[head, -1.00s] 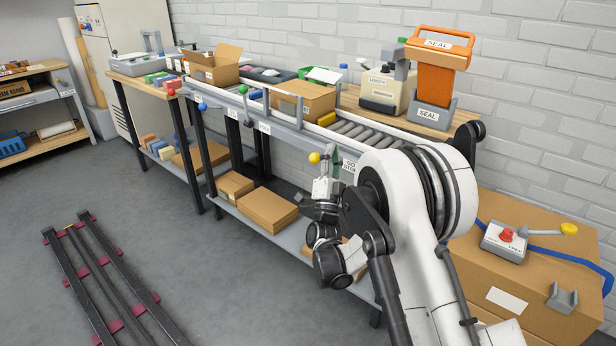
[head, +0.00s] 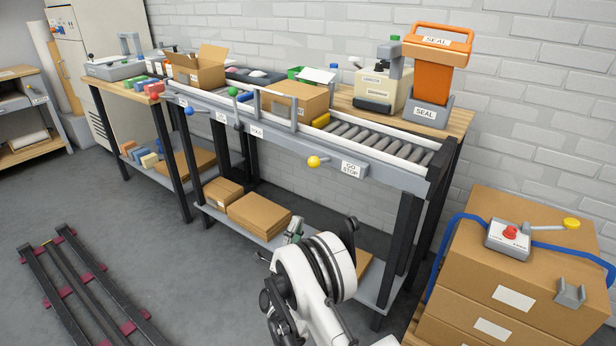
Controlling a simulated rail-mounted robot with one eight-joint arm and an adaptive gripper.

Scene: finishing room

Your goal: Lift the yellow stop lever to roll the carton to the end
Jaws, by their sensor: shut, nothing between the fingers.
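The yellow stop lever (head: 314,162) has a ball knob and sticks out from the front rail of the roller conveyor, left of a "GO STOP" label (head: 352,169). A closed brown carton (head: 296,101) sits on the conveyor behind the guard posts. A yellow block (head: 321,120) stands just right of the carton, at the start of the bare rollers (head: 380,138). My gripper (head: 294,228) is low in front of the conveyor, below the yellow knob and apart from it. It is small and partly hidden by my arm; it appears shut with nothing in it.
An orange "SEAL" dispenser (head: 437,62) stands behind the conveyor's right end. Flat cartons (head: 258,215) lie on the lower shelf. Stacked boxes with a red-button control box (head: 508,238) stand at right. Blue (head: 189,111) and black (head: 238,126) knobs line the rail further left.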

